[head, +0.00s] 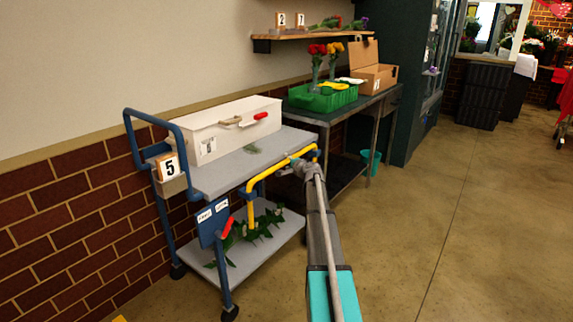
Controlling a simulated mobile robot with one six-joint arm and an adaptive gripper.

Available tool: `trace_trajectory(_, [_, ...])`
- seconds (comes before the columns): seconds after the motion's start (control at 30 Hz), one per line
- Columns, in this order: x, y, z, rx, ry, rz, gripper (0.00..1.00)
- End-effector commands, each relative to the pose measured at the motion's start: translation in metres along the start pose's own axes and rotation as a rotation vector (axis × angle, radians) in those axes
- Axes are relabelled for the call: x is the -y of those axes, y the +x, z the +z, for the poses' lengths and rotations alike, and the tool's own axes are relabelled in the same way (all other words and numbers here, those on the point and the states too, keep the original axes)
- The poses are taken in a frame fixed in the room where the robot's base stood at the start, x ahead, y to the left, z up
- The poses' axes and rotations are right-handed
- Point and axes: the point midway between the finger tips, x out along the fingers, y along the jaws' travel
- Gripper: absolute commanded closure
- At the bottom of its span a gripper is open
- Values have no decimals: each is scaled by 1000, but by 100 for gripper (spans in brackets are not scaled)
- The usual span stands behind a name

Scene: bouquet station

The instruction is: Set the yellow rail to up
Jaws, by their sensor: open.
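The yellow rail (268,172) is a bent bar along the near long side of a blue and grey cart. Its long bar runs about level with the edge of the top shelf (222,174), and its left leg goes down below that edge. My gripper (293,164) is at the right part of the rail, small and partly blended with it. It is open; whether it touches the rail or has it between the fingers cannot be told. My arm hides part of the area below the rail's right end.
Leafy stems lie on the lower shelf (240,262). A red lever (227,228) is on the cart's near end. A table with a green crate (322,100) stands behind. Floor at right is clear.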

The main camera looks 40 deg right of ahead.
Motion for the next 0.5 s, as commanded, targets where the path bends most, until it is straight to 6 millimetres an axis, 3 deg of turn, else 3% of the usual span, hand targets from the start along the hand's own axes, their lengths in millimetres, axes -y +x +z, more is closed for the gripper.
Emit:
trace_trajectory(0.13, [0, 10, 0, 0, 0, 0, 35])
trace_trajectory(0.5, [0, 11, 0, 0, 0, 0, 35])
